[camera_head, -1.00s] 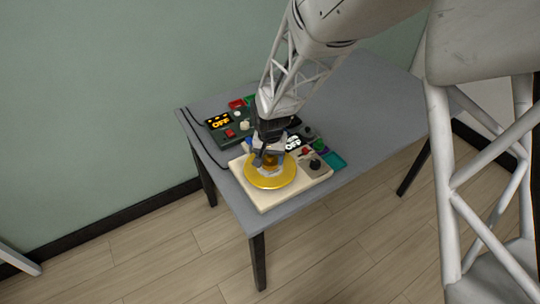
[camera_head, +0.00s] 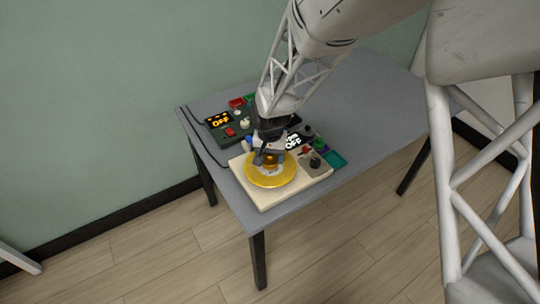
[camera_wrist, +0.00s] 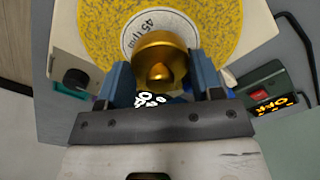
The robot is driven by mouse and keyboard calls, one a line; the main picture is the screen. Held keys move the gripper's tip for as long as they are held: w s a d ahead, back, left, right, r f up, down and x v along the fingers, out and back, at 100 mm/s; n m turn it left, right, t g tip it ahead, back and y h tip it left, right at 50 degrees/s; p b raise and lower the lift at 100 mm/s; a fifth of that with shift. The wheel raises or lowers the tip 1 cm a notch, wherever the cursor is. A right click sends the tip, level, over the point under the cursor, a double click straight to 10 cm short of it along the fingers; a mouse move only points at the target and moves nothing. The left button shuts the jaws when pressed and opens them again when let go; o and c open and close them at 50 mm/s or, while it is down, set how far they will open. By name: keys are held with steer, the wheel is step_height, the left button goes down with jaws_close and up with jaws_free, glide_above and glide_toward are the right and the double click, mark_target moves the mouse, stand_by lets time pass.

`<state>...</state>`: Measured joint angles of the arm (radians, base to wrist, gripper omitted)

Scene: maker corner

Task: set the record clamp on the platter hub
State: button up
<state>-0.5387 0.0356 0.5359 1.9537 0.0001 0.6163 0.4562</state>
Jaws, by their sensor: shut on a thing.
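The record clamp (camera_wrist: 160,62) is a shiny gold, rounded piece. My gripper (camera_wrist: 163,80) is shut on it, with a blue-grey finger on each side. In the head view my gripper (camera_head: 270,156) is over the turntable, low above the record. The yellow speckled record (camera_wrist: 95,30) lies on the platter and has a white label (camera_wrist: 158,24) reading "45 rpm". The clamp overlaps the label in the wrist view and hides the hub. I cannot tell whether the clamp touches the label. The turntable base (camera_head: 266,205) is cream and sits near the table's front corner.
A dark green device (camera_head: 229,131) with a lit "OFF" display stands behind the turntable at left. A black knob (camera_head: 315,163) is on the turntable's right side. Small coloured trays, including a teal one (camera_head: 334,160), lie nearby. The table's right part (camera_head: 375,110) is clear.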

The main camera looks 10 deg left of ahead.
steer(key=shift+f, duration=0.45)
stand_by(1.5)
steer(key=o, duration=1.3)
steer(key=shift+r, duration=0.2)
steer(key=shift+r, duration=3.3)
